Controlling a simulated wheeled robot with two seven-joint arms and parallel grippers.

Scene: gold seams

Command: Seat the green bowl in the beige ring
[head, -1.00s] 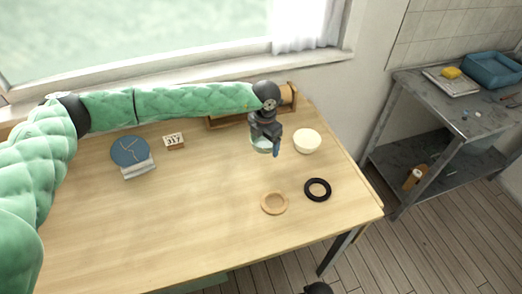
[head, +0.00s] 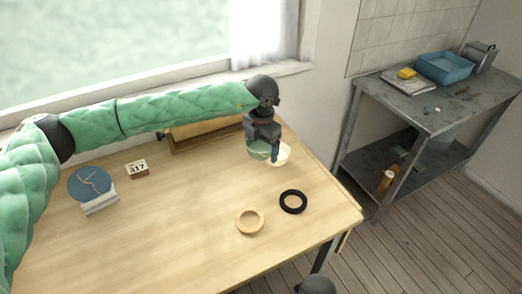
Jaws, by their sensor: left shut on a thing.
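My left gripper (head: 264,153) is shut on the green bowl (head: 257,150), a pale green bowl held above the table's far right part. The fingers hide part of it. The beige ring (head: 239,228) lies flat and empty on the table, nearer to me than the gripper. A black ring (head: 283,207) lies to its right and a little farther back. A cream bowl (head: 284,154) is behind the gripper in the picture and partly hidden by it.
The wooden table (head: 170,220) is clear around the beige ring. A blue plate with gold seams (head: 82,186), a small calendar block (head: 136,169) and a wooden rack (head: 200,137) stand at the back and left. A grey metal bench (head: 400,106) stands right.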

